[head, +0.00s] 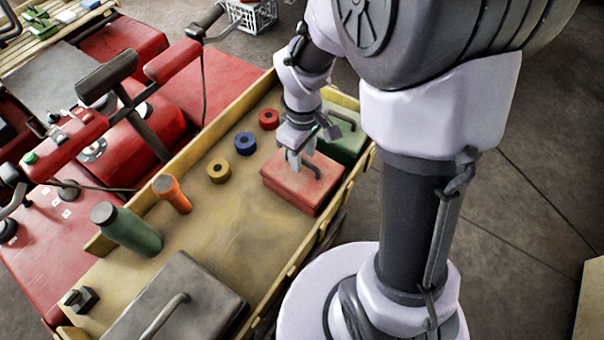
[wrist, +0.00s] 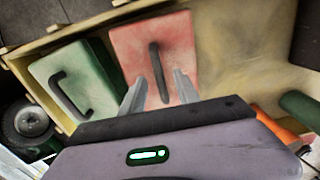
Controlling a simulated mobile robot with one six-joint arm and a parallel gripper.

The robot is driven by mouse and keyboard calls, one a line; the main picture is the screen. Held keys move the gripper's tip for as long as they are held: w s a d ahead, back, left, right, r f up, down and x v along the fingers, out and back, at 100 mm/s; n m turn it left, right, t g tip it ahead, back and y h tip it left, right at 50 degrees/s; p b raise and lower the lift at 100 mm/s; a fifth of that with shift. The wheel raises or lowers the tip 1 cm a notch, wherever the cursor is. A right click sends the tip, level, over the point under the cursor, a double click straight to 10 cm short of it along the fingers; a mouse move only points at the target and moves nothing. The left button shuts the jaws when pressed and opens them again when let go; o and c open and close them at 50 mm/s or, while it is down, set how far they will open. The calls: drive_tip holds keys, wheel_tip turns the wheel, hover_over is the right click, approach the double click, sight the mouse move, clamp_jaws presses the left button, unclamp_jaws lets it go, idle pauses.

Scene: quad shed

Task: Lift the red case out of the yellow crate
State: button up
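The red case (head: 299,184) lies in the yellow crate (head: 100,246) toward its far right end, with a dark handle on top. My gripper (head: 297,160) is just above the case. In the wrist view the red case (wrist: 180,40) fills the upper middle, and its dark handle (wrist: 158,72) stands between the two fingers of my gripper (wrist: 157,88). The fingers are apart, one on each side of the handle. I cannot tell whether they touch it.
A green case (head: 345,135) sits right beside the red one. Blue (head: 245,143), red (head: 268,119) and yellow (head: 219,171) rings, an orange flashlight-like item (head: 172,193), a green bottle (head: 128,230) and a grey case (head: 178,300) share the crate. Red machinery (head: 120,130) stands along its left side.

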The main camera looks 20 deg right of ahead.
drive_tip(key=shift+s, duration=0.1)
drive_tip(key=shift+c, duration=0.9)
clamp_jaws()
idle(0.4)
